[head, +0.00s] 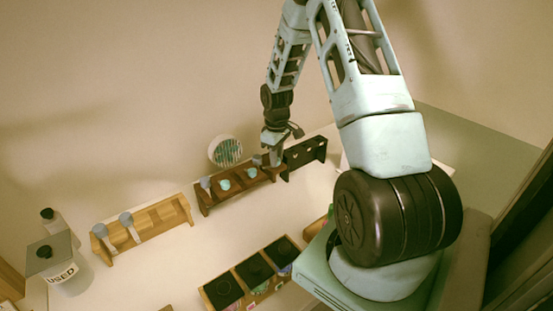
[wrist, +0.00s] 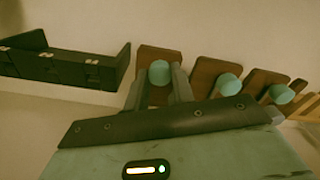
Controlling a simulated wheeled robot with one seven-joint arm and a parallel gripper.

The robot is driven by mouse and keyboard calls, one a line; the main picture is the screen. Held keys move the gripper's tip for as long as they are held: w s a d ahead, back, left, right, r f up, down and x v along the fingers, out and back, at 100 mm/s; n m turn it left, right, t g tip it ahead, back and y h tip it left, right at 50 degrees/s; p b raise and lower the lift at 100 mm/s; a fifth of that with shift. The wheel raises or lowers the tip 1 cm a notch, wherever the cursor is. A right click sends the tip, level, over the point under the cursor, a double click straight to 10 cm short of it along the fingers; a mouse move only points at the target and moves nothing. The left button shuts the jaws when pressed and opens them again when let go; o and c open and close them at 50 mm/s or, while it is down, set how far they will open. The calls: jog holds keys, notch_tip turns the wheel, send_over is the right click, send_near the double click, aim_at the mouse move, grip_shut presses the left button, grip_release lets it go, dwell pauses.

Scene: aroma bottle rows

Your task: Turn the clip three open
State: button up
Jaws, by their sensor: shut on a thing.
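A brown wooden rack (head: 212,203) stands by the back wall with a row of teal round-ended pieces; it also shows in the wrist view (wrist: 205,72). My gripper (head: 274,160) is at the rack's right end in the head view. In the wrist view its two grey fingers (wrist: 158,92) sit on either side of the nearest teal piece (wrist: 160,73), shut on it. Two more teal pieces, one in the middle (wrist: 229,84) and one at the right (wrist: 281,94), are clear of the fingers. No label shows which one is clip three.
A dark rack (head: 307,154) with small fittings stands close beside my gripper. A light wooden rack (head: 150,228) with grey-topped pieces is to the left. A box marked USED (head: 62,278) is at far left. Dark square compartments (head: 253,270) lie in front. White table between is clear.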

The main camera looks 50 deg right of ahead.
jog(key=m+b, duration=0.1)
jog(key=m, duration=0.2)
jog(key=shift+f+m, duration=0.1)
jog(key=shift+m, duration=0.3)
jog(key=m+b, duration=0.1)
jog(key=m, duration=0.2)
jog(key=shift+b, duration=0.3)
jog(key=m+b, duration=0.1)
jog(key=m, duration=0.5)
jog(key=shift+m, duration=0.4)
jog(key=o, duration=1)
notch_tip(320, 180, up, 18)
jog(key=b, duration=0.3)
jog(key=shift+f+b, duration=0.15)
jog(key=shift+b, duration=0.2)
